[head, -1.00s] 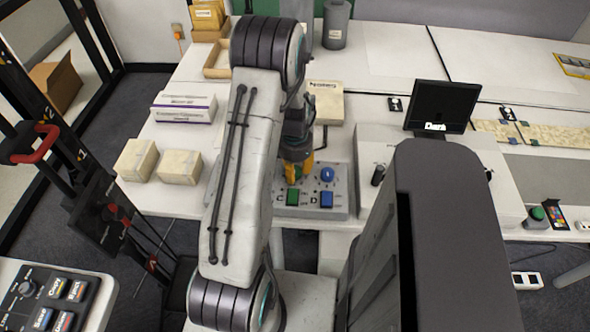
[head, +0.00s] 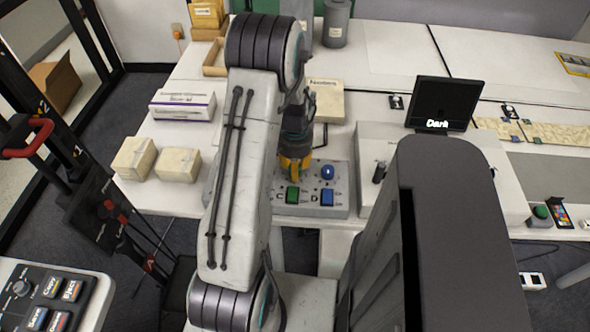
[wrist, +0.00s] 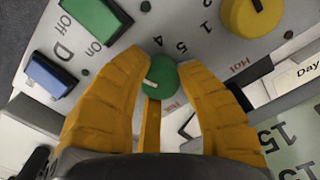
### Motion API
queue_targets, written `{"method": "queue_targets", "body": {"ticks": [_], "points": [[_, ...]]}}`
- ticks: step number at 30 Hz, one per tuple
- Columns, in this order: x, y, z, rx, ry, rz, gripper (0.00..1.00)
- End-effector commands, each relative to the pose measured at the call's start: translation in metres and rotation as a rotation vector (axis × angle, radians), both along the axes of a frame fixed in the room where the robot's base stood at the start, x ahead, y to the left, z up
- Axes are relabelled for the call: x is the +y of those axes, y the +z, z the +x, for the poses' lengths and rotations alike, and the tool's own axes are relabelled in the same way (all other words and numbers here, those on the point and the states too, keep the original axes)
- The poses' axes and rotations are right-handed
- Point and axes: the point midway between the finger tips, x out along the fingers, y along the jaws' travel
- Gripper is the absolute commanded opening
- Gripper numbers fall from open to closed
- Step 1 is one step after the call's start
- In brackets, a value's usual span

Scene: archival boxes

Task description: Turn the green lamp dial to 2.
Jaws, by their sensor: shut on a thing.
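The green lamp dial (wrist: 162,78) is a small round knob with a short white mark, seen in the wrist view. My gripper (wrist: 165,85) has yellow fingers closed around the dial from either side. In the head view my gripper (head: 294,166) is down at the grey control panel (head: 310,210), and it hides the dial.
On the panel are a green switch (head: 292,195), a blue switch (head: 327,197) and a blue knob (head: 327,173). A yellow knob (wrist: 254,14) is close by in the wrist view. A black screen (head: 443,104) reads "Dark". Cream boxes (head: 178,164) stand at the left.

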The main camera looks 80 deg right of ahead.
Motion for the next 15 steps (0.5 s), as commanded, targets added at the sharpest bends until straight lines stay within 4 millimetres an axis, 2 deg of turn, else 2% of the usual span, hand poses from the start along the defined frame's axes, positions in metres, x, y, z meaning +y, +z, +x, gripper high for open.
{"method": "queue_targets", "body": {"ticks": [15], "points": [[0.0016, -0.0031, 0.0001, -0.001, 0.316, 0.006, 0.00]]}}
